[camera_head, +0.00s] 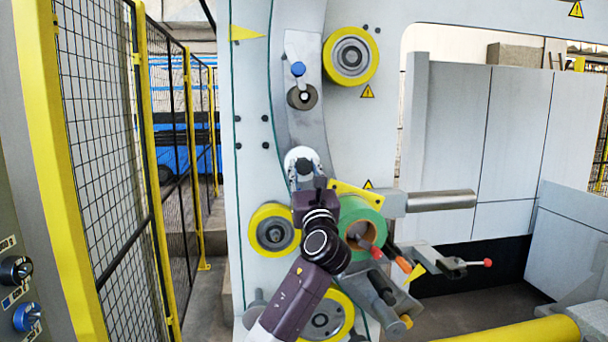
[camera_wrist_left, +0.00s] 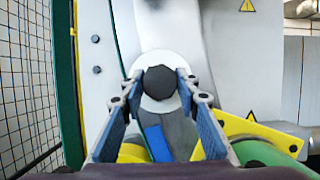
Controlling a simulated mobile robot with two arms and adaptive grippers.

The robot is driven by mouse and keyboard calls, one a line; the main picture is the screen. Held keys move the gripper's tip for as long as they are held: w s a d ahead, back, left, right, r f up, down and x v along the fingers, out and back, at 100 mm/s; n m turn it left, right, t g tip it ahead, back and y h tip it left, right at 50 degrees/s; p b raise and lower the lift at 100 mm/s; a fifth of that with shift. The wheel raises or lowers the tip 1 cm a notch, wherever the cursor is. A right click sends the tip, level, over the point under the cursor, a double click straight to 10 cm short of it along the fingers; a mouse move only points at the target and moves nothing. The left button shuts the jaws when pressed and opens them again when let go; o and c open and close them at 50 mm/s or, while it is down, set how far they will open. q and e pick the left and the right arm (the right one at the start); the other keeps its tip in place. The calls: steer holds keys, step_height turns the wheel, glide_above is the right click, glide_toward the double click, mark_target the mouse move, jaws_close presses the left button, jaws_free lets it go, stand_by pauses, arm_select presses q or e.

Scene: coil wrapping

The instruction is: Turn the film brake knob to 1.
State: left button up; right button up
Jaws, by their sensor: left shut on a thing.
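The film brake knob (camera_head: 304,167) is a dark knob on a round white dial plate (camera_head: 291,155), set on the machine's grey curved arm. In the left wrist view the knob (camera_wrist_left: 160,82) looks dark and faceted, with the white plate around it. My left gripper (camera_head: 305,178) reaches up to it from below. Its two blue-grey fingers (camera_wrist_left: 159,84) stand on either side of the knob and are shut on it. No dial numbers can be read, so the knob's setting cannot be told. My right gripper is in neither view.
Yellow-rimmed rollers (camera_head: 274,231) and a green film roll (camera_head: 364,226) sit close around my left arm. A yellow bracket (camera_head: 355,194) lies right of the gripper. A blue-tipped lever (camera_head: 298,69) is above. A mesh fence (camera_head: 100,130) stands at left, beside a control panel (camera_head: 28,285).

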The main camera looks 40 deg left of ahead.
arm_select(q)
steer(key=n+g+b, duration=0.1)
steer(key=n, duration=0.2)
steer(key=n+g+y+b, duration=0.1)
steer(key=n+g, duration=0.1)
steer(key=n, duration=0.1)
steer(key=shift+w+d+n+y, duration=0.1)
steer(key=shift+n+y, duration=0.2)
steer(key=shift+n, duration=0.1)
steer(key=n+g+b, duration=0.1)
steer(key=n+g, duration=0.1)
steer(key=n, duration=0.1)
steer(key=shift+n, duration=0.4)
steer(key=shift+n+g+b, duration=0.45)
steer(key=shift+n+g, duration=0.05)
steer(key=shift+n, duration=0.7)
steer(key=n+g, duration=0.1)
steer(key=n, duration=0.3)
steer(key=shift+r+g, duration=0.1)
steer(key=shift+g, duration=0.2)
steer(key=shift+n+g+h, duration=0.4)
steer(key=shift+n+h, duration=0.2)
steer(key=shift+n, duration=0.8)
steer(key=o, duration=1.2)
steer(key=shift+c, duration=0.2)
